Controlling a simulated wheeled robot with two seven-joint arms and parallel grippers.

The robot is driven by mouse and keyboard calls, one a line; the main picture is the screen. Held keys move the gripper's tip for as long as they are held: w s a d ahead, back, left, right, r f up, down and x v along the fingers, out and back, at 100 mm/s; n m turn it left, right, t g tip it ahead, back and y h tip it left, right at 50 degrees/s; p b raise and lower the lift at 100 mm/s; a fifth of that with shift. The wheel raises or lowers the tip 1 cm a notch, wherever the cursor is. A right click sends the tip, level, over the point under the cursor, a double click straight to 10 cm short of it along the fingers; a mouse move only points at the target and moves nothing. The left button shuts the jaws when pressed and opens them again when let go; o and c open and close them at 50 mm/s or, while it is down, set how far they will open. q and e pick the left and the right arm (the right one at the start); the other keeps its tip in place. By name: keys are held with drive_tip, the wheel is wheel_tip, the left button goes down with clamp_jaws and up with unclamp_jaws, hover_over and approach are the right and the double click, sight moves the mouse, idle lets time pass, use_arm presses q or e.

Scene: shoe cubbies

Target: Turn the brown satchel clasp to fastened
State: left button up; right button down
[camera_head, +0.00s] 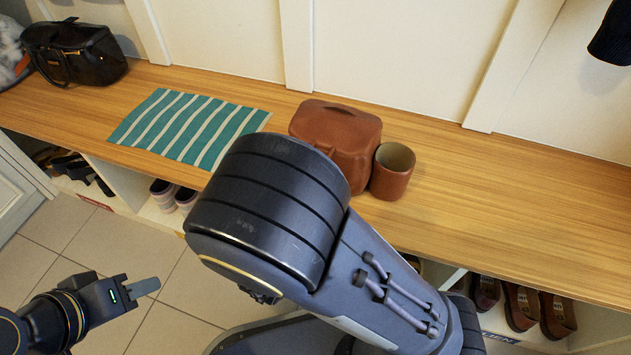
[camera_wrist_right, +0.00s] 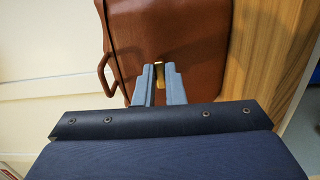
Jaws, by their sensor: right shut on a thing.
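The brown satchel (camera_head: 335,140) stands upright on the wooden bench top beside a brown cup. Its lower left part is hidden behind my right arm in the head view. In the right wrist view the satchel (camera_wrist_right: 190,30) lies sideways, with its handle (camera_wrist_right: 103,75) at the left. The gold clasp (camera_wrist_right: 159,72) sits between the fingertips of my right gripper (camera_wrist_right: 159,76), which is shut on it. How far the clasp is turned is hard to tell. My left gripper (camera_head: 145,287) hangs over the floor at the lower left, away from the bench, and its finger gap does not show.
The brown cup (camera_head: 392,171) stands close at the satchel's right. A green-striped cloth (camera_head: 190,127) lies to the left, and a black bag (camera_head: 75,52) stands at the far left. Shoes (camera_head: 521,305) fill cubbies below. The bench's right end is clear.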

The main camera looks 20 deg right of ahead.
drive_tip(key=c, duration=1.5)
unclamp_jaws()
drive_tip(key=p+v, duration=0.2)
drive_tip(key=v, duration=0.6)
drive_tip(key=shift+d, duration=0.15)
